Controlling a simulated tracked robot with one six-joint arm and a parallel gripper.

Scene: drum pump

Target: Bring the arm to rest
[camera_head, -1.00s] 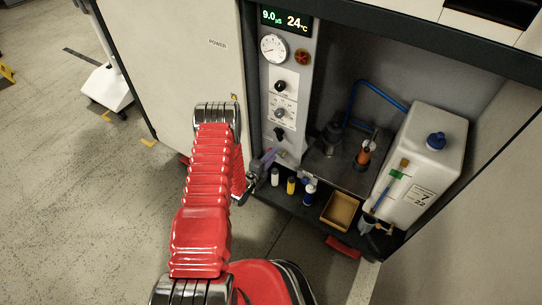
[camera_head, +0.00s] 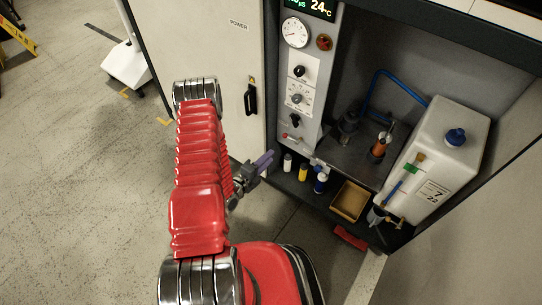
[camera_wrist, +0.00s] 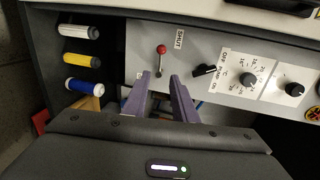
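My red arm (camera_head: 200,155) reaches up from the bottom and bends down to my gripper (camera_head: 268,158), left of the control panel's lower end. The gripper's two purple fingers also show in the wrist view (camera_wrist: 160,88). They stand apart with nothing between them, so it is open and empty. Beyond the fingertips a red-knobbed lever (camera_wrist: 161,50) stands on the panel near a SHUT label. It looks clear of the fingers, though the exact gap cannot be told.
Several small bottles (camera_head: 303,172), a tan tray (camera_head: 350,201) and a white tank (camera_head: 446,160) with a blue cap are in the cabinet. The POWER door (camera_head: 205,50) has a black handle (camera_head: 251,97). Open floor (camera_head: 80,200) lies to the left.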

